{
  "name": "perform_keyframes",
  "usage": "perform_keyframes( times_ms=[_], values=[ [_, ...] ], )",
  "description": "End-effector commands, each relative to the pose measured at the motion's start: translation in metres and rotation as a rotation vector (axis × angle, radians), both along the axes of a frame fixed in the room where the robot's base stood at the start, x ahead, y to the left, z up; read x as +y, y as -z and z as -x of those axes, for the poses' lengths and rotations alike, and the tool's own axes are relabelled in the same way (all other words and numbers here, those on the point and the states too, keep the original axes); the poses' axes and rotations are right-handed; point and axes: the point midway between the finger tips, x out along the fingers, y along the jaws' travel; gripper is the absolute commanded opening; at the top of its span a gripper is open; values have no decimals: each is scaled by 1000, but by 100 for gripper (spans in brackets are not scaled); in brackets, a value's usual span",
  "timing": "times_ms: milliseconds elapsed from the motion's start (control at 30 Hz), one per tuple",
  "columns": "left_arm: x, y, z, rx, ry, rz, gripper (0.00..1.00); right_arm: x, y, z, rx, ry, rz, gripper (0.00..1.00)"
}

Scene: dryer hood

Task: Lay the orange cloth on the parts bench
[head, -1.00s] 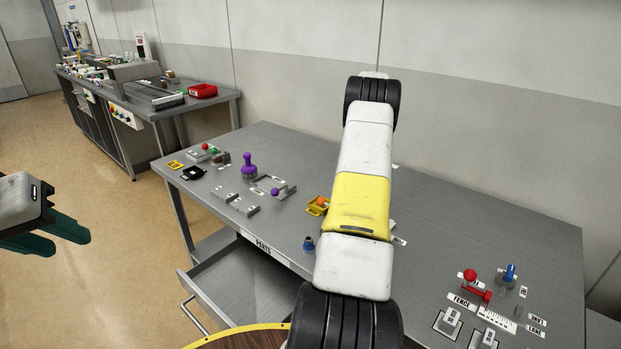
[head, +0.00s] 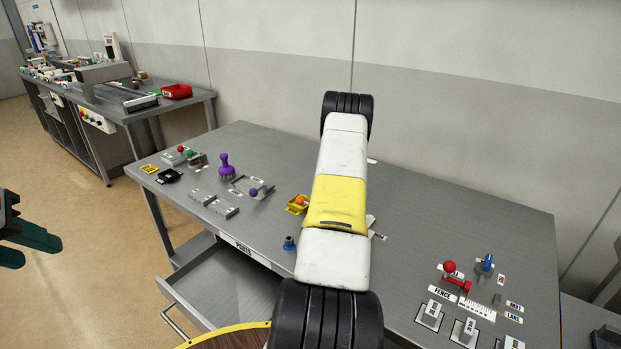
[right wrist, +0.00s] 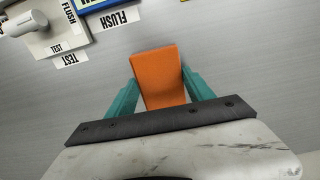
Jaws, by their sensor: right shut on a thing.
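The orange cloth (right wrist: 160,75) is a small folded-looking orange piece between the teal fingers of my right gripper (right wrist: 155,88) in the right wrist view. The gripper is shut on it, above a grey surface; any contact with that surface is unclear. In the head view my right arm hides the right gripper and the cloth. The parts bench (head: 420,225) is the grey table with a "PARTS" label on its front edge. My left gripper (head: 28,246) is at the left edge of the head view, away from the bench, its teal fingers apart and empty.
A purple-knobbed tool (head: 224,166), grey fixtures and an orange-yellow part (head: 297,204) stand on the bench's left half. A red-knobbed fence (head: 454,278) and labelled blocks stand front right. The drawer (head: 235,290) is open. FLUSH and TEST labels (right wrist: 108,18) lie near the cloth. The bench's back right looks clear.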

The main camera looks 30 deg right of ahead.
Motion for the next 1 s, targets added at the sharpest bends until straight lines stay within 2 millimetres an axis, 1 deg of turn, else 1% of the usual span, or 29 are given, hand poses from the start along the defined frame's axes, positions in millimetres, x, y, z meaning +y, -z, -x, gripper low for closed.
perform_keyframes(
  times_ms=[167, 200, 267, 300, 567, 667, 767, 867, 1000],
  values=[
    [0, 0, 0, 0, 0, 0, 36, 0, 3, 0, 0, 0, -1, 22],
    [0, 0, 0, 0, 0, 0, 36, 0, 3, 0, 0, 0, 0, 67],
    [0, 0, 0, 0, 0, 0, 36, 0, 2, 0, 0, -1, 0, 79],
    [0, 0, 0, 0, 0, 0, 36, 0, 2, 0, 0, -1, 0, 83],
    [0, 0, 0, 0, 0, 0, 36, 0, 2, 0, 0, -1, 0, 83],
    [0, 0, 0, 0, 0, 0, 36, 0, -2, 0, -1, 0, 1, 83],
    [0, 0, 0, 0, 0, 0, 36, 0, -14, -1, -3, -1, 2, 83],
    [0, 0, 0, 0, 0, 0, 36, 0, -33, -2, -4, -1, 3, 83],
    [0, 0, 0, 0, 0, 0, 36, 0, -64, -1, -4, -1, 3, 83]
  ],
)
